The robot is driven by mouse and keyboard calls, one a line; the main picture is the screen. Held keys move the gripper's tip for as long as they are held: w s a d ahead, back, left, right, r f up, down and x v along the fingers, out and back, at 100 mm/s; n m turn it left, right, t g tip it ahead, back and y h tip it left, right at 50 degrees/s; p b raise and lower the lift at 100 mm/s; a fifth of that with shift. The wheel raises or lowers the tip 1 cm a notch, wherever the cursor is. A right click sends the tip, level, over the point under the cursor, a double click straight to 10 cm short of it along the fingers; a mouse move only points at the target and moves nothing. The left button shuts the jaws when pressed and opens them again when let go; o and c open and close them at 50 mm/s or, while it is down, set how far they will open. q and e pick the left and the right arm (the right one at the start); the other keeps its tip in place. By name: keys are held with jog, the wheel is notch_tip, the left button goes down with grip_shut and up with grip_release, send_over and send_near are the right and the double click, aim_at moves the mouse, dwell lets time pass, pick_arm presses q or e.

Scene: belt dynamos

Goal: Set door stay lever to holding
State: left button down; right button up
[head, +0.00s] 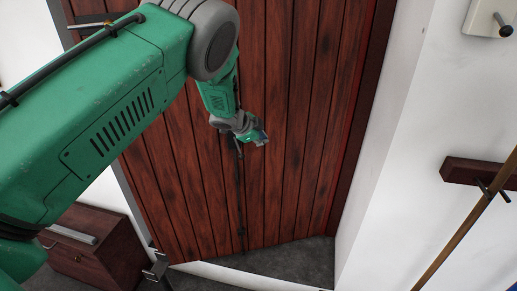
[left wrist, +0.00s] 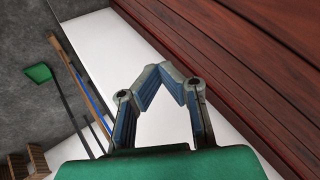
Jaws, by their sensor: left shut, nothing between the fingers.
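My left gripper (head: 258,137) hangs in front of the dark red plank door (head: 300,100) in the head view. In the left wrist view its fingertips (left wrist: 170,73) meet, with nothing between them, and the door planks (left wrist: 240,50) run along the right. A thin dark vertical rod (head: 241,205) runs down the door below the gripper. I cannot tell whether the gripper touches it. A metal bracket (head: 156,268) sits by the door's lower left corner. I cannot tell which part is the door stay lever. My right gripper is not in view.
A dark wooden box (head: 95,255) stands on the floor at lower left. A pale plate with a dark knob (head: 503,25) is on the right wall. A wooden pole (head: 460,230) leans by a wall block. A green-headed tool (left wrist: 38,73) shows in the wrist view.

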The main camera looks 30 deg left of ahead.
pick_arm(q)
jog(key=s+d+f+n+g+b, duration=0.1)
jog(key=s+d+f+n+b, duration=0.2)
jog(key=s+f, duration=0.8)
jog(key=s+d+f+n+g+b, duration=0.15)
jog(key=s+f+n+b, duration=0.3)
jog(key=s+f, duration=0.65)
jog(key=s+d+f+n+g+y+b, duration=0.1)
jog(key=s+f, duration=0.4)
jog(key=s, duration=0.9)
jog(key=s+f+n+g+y+b, duration=0.1)
jog(key=s+f+n+g+b, duration=0.3)
jog(key=s, duration=1)
jog(key=shift+s+d+f+b, duration=0.4)
jog(key=shift+f+b, duration=0.45)
jog(key=shift+b, duration=0.2)
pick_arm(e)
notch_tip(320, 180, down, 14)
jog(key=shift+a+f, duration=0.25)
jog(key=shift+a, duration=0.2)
